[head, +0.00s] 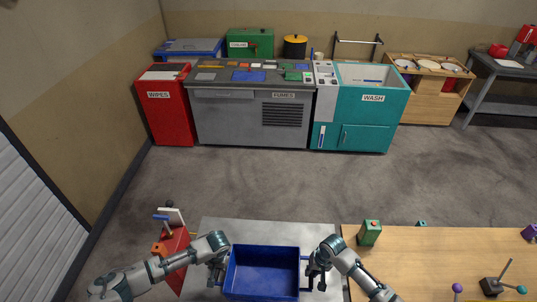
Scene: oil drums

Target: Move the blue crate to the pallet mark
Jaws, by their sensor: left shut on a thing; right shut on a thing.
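The blue crate (262,270) is an open, empty box with a handle at each side, low in the middle of the head view. It is over a pale grey surface (222,226); I cannot tell whether it rests on it or is held above it. My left gripper (218,274) is shut on the crate's left side. My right gripper (312,275) is shut on the crate's right side handle. No pallet mark can be made out.
A wooden table (440,262) with a green can (369,232) stands at the right. A red stand (173,246) is at the left. A grey fumes bench (252,110), teal wash unit (362,110) and red wipes bin (166,105) line the back. The concrete floor between is clear.

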